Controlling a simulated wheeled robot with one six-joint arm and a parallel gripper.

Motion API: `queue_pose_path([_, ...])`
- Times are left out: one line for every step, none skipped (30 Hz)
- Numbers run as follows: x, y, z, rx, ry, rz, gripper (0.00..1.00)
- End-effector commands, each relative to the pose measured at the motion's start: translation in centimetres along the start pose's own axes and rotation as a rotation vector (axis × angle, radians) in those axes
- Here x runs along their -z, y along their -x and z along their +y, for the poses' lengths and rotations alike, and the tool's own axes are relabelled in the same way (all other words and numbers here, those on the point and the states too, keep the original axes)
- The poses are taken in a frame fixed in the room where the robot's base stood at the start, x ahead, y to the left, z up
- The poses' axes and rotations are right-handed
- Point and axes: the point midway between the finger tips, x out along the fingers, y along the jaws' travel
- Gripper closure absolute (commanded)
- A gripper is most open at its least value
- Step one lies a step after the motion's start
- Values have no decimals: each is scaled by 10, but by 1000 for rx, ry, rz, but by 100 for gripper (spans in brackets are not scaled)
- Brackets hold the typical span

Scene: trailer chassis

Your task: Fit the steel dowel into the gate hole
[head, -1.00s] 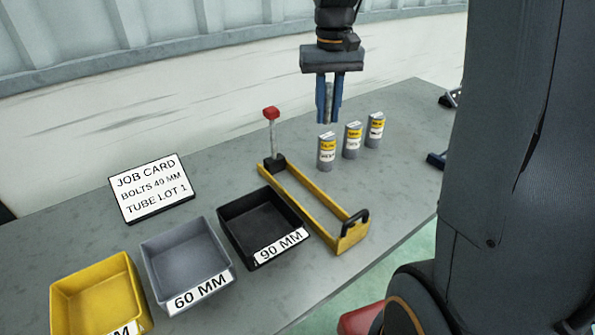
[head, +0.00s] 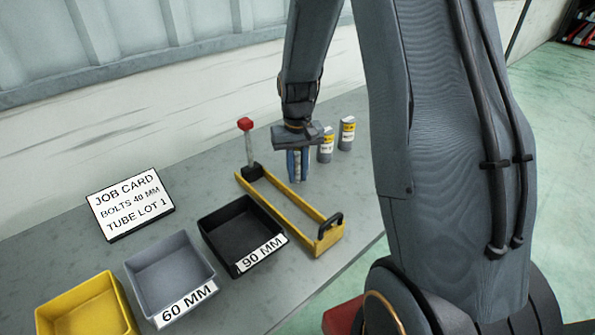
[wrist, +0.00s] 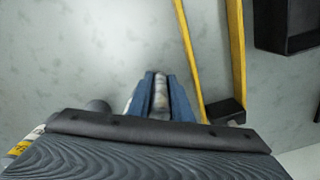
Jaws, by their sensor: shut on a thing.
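My gripper (head: 298,178) points down over the bench, its blue fingers shut on a slim grey rod that looks like the steel dowel. In the wrist view the dowel (wrist: 160,92) shows between the fingers (wrist: 160,78). The gripper is just right of a yellow frame (head: 292,207) with two long rails, a black handle and a red-knobbed lever (head: 248,140). The frame's rails show in the wrist view (wrist: 238,50), right of the fingers. I cannot make out a gate hole in either view. The dowel's lower end is not clear.
Two labelled tubes (head: 326,146) (head: 347,133) stand close behind the gripper. Black (head: 240,238), grey (head: 168,272) and yellow (head: 85,312) bins stand to the left. Bare bench lies right of the frame.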

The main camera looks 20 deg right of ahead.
Motion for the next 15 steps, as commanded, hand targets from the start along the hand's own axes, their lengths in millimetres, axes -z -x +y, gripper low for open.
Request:
queue_pose_path([0, -2, 0, 0, 0, 0, 100])
queue_pose_path([0, -4, 0, 0, 0, 0, 100])
queue_pose_path([0, -4, 0, 0, 0, 1, 100])
queue_pose_path([0, -4, 0, 0, 0, 1, 100])
queue_pose_path([0, -4, 0, 0, 0, 1, 100])
queue_pose_path([0, -4, 0, 0, 0, 1, 100])
queue_pose_path([0, -4, 0, 0, 0, 1, 100])
queue_pose_path([0, -4, 0, 0, 0, 1, 100])
queue_pose_path([0, -4, 0, 0, 0, 1, 100])
queue_pose_path([0, -4, 0, 0, 0, 1, 100])
queue_pose_path([0, -5, 0, 0, 0, 1, 100])
queue_pose_path([0, -6, 0, 0, 0, 1, 100])
queue_pose_path([0, -7, 0, 0, 0, 1, 100])
queue_pose_path([0, -8, 0, 0, 0, 0, 80])
queue_pose_path([0, -7, 0, 0, 0, 0, 73])
